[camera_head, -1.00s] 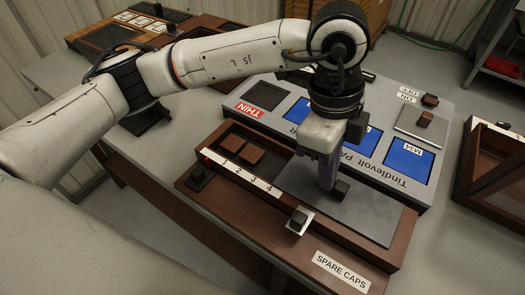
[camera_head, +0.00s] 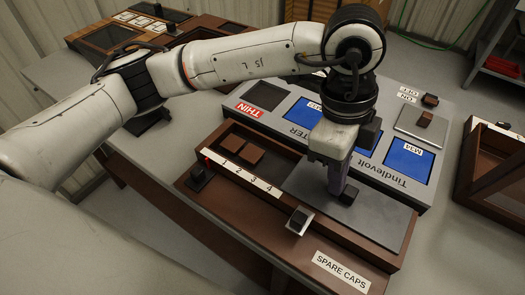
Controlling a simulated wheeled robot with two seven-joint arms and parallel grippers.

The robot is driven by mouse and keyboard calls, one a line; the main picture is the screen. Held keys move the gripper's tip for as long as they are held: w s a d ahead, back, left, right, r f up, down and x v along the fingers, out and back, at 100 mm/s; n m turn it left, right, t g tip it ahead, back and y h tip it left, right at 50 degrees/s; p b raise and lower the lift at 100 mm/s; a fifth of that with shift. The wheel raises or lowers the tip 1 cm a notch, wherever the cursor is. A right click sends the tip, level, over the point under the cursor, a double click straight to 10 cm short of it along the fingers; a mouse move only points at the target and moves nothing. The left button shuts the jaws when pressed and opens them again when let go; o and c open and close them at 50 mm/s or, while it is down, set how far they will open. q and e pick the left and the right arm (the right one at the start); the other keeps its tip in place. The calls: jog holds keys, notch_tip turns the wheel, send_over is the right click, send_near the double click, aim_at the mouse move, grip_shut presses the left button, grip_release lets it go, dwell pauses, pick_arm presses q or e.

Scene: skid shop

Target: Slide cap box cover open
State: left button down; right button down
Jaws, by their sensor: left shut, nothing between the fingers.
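The cap box (camera_head: 408,248) is a brown open-topped tray labelled "SPARE CAPS" on the bench. Its flat grey cover (camera_head: 378,222) lies over the right part of the box. A small dark knob (camera_head: 349,195) stands on the cover. The left part of the box is uncovered and shows brown square caps (camera_head: 248,154). My left gripper (camera_head: 337,190) is shut and empty, pointing down at the left side of the knob. It looks to be against the knob, but I cannot tell whether they touch. My right gripper is out of view.
A white strip numbered 1 to 4 (camera_head: 240,173) runs along the box's front rim, with a dark block (camera_head: 299,219) near its right end. Behind stands a grey panel (camera_head: 452,120) with blue screens. A brown glass-lidded case (camera_head: 497,170) is at the right.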

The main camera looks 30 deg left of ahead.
pick_arm(q)
jog(key=shift+s+d, duration=0.2)
jog(key=shift+d, duration=1.25)
dwell(0.6)
jog(key=shift+a, duration=0.15)
jog(key=shift+a, duration=0.25)
jog(key=shift+r, duration=0.1)
notch_tip(320, 180, up, 6)
jog(key=p, duration=0.4)
jog(key=shift+r, duration=0.55)
jog(key=shift+w+r+p, duration=0.1)
jog(key=shift+r+p, duration=0.3)
jog(key=shift+p, duration=0.05)
jog(key=shift+f, duration=0.15)
